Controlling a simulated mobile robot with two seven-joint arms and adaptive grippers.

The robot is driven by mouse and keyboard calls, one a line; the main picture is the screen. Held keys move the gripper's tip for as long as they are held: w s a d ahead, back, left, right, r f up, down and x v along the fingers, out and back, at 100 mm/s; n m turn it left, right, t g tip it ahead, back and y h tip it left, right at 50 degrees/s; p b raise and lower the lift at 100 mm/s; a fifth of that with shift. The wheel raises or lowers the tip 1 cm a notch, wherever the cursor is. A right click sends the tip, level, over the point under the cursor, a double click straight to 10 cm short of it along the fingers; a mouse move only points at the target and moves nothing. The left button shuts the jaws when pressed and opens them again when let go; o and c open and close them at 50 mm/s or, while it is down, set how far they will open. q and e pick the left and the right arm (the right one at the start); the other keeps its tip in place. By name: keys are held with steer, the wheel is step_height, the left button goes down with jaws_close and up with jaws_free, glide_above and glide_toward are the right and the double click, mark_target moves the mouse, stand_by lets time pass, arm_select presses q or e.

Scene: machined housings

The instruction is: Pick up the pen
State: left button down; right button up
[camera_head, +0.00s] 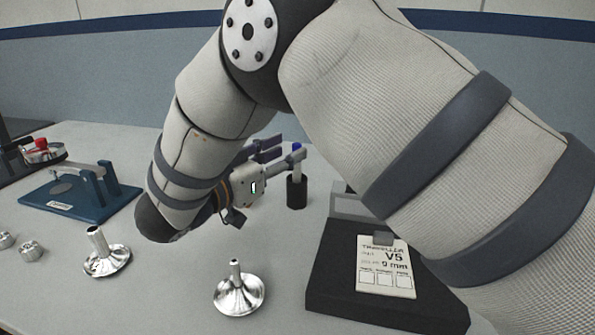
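The pen (297,175) stands upright in a small black cylindrical holder (297,194) near the middle of the table. Its blue top shows just above the near finger of my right gripper (290,149), and its pale shaft shows below that finger. My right gripper comes in from behind my forearm at the left, with its fingers pointing right and apart. The near finger's tip crosses in front of the pen; the far finger ends a little to the left of the pen's top. I cannot tell whether either finger touches the pen. My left gripper is not in view.
Two shiny flanged metal parts (238,291) (107,262) stand in front. A blue fixture (82,200) and small metal pieces (29,249) are at the left. My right arm hides much of the table.

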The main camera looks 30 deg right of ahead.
mark_target(294, 146)
steer(key=x, duration=0.4)
steer(key=shift+w+d+f, duration=0.1)
steer(key=shift+w+d, duration=0.1)
steer(key=shift+d, duration=0.05)
jaws_close()
